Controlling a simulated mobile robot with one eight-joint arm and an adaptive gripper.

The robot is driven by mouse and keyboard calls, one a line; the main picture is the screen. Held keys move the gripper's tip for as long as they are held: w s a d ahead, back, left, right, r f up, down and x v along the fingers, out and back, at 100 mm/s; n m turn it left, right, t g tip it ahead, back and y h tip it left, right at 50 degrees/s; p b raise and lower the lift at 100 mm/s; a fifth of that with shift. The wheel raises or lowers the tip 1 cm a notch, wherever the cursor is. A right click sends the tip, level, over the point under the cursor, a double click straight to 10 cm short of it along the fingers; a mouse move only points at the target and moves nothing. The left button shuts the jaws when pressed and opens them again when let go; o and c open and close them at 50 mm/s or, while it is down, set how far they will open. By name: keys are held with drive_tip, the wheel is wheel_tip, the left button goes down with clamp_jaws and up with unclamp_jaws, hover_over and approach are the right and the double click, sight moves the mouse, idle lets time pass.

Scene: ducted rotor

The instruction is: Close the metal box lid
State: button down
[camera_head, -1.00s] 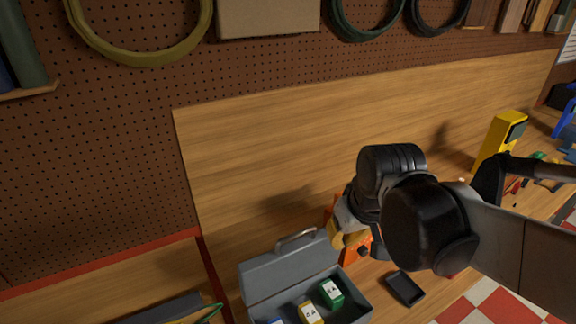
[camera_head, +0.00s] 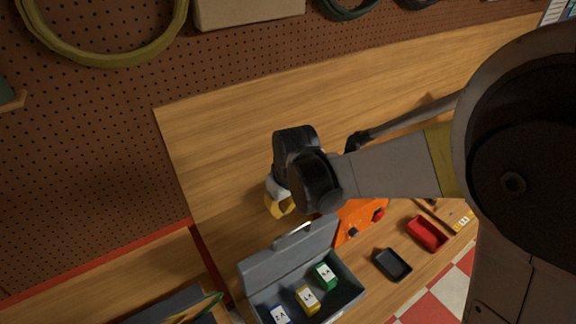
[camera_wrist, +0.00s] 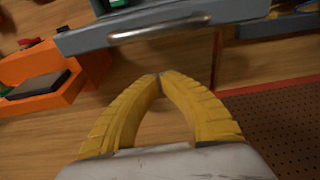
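The grey metal box (camera_head: 350,289) stands on the workbench with its lid (camera_head: 285,262) raised at the back and a metal handle (camera_head: 293,236) on the lid's top edge. Inside are a green block, a yellow block and a blue block. My gripper (camera_head: 279,213) is behind the raised lid, just above its handle, apart from it. In the wrist view my gripper's yellow fingers (camera_wrist: 160,77) meet at the tips with nothing between them. The lid's edge (camera_wrist: 235,12) and handle (camera_wrist: 158,28) show beyond the fingertips.
An orange case (camera_head: 362,215) stands right of the box, and it also shows in the wrist view (camera_wrist: 45,95). A black tray (camera_head: 392,265) and a red tray (camera_head: 427,233) lie further right. A wooden panel and pegboard rise behind.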

drive_tip(key=s+d, duration=0.2)
drive_tip(key=s, duration=0.1)
drive_tip(key=shift+d+r+p, duration=0.15)
drive_tip(key=shift+r+p, duration=0.05)
drive_tip(key=shift+p, duration=0.2)
drive_tip(key=shift+s+d, duration=0.1)
drive_tip(key=shift+s, duration=0.05)
